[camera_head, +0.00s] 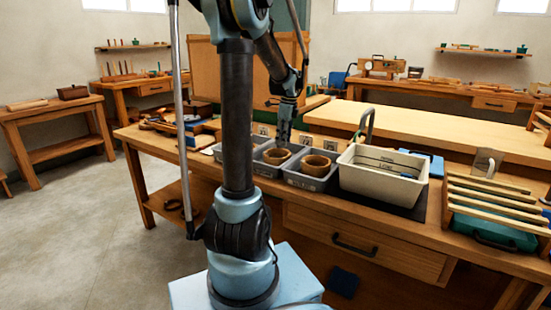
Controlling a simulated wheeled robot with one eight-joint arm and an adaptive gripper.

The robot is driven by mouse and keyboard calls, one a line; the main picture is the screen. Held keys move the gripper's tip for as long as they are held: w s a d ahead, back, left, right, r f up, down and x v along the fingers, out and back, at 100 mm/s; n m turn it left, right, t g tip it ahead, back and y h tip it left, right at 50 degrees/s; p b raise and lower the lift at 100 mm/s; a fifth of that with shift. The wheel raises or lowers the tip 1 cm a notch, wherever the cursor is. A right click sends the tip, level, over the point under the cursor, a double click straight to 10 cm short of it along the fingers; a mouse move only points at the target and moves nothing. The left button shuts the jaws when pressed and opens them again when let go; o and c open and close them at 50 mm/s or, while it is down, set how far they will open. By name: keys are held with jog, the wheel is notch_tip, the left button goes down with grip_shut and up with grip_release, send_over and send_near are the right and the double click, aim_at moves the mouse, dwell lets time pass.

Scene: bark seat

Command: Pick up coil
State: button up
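Two brown round coil-like pieces sit in grey bins on the workbench. One coil (277,156) is in the left bin (262,170), and the other coil (316,165) is in the bin (304,182) to its right. I cannot tell which one the task means. My gripper (283,142) points down just above or behind the left coil. Whether it touches that coil is too small to tell. The finger opening is not clear at this size.
A cream tub (381,178) stands right of the bins. A rack of wooden slats (492,202) is at the workbench's right end. Tools and a blue item (195,132) lie at its left. A tall container or jug (486,163) stands behind the rack.

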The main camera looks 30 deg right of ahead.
jog(key=shift+w+a+f, duration=0.1)
jog(key=shift+f, duration=1.1)
jog(key=shift+w+a+f, duration=0.1)
jog(key=shift+f, duration=1.05)
grip_shut()
